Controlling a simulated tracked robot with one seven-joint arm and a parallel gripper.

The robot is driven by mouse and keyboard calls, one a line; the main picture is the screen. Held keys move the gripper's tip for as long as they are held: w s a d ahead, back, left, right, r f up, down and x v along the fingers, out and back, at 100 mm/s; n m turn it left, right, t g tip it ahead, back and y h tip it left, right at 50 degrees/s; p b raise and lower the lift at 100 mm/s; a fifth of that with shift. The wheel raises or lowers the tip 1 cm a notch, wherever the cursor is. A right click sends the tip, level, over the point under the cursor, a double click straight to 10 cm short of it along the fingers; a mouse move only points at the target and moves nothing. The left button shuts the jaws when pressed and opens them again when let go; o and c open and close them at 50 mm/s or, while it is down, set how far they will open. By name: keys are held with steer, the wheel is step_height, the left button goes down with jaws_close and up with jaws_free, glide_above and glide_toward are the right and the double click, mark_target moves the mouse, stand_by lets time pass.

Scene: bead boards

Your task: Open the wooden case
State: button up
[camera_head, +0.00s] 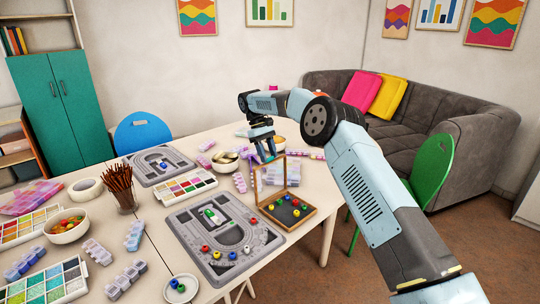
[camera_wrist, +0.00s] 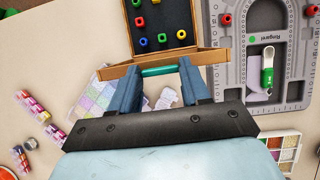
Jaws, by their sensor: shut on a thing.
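The wooden case (camera_head: 309,216) stands on the table with its lid (camera_head: 256,186) raised about upright. Its dark inside holds several colored beads. My gripper (camera_head: 266,157) is at the top edge of the lid. In the wrist view, my gripper (camera_wrist: 160,73) has its two blue fingers on either side of a teal piece (camera_wrist: 158,71) at the lid's edge. The lid (camera_wrist: 212,58) shows nearly edge-on there, with the open case (camera_wrist: 160,15) beyond it. The exact contact of the fingertips is partly hidden.
A grey bead board (camera_head: 190,225) lies close beside the case on the left. Another grey board (camera_head: 178,172), a bead tray (camera_head: 186,186) and several purple bead boxes surround my gripper. A cup of sticks (camera_head: 121,187) stands farther left. A green chair (camera_head: 435,170) is at the right.

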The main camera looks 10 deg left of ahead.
steer(key=o, duration=1.2)
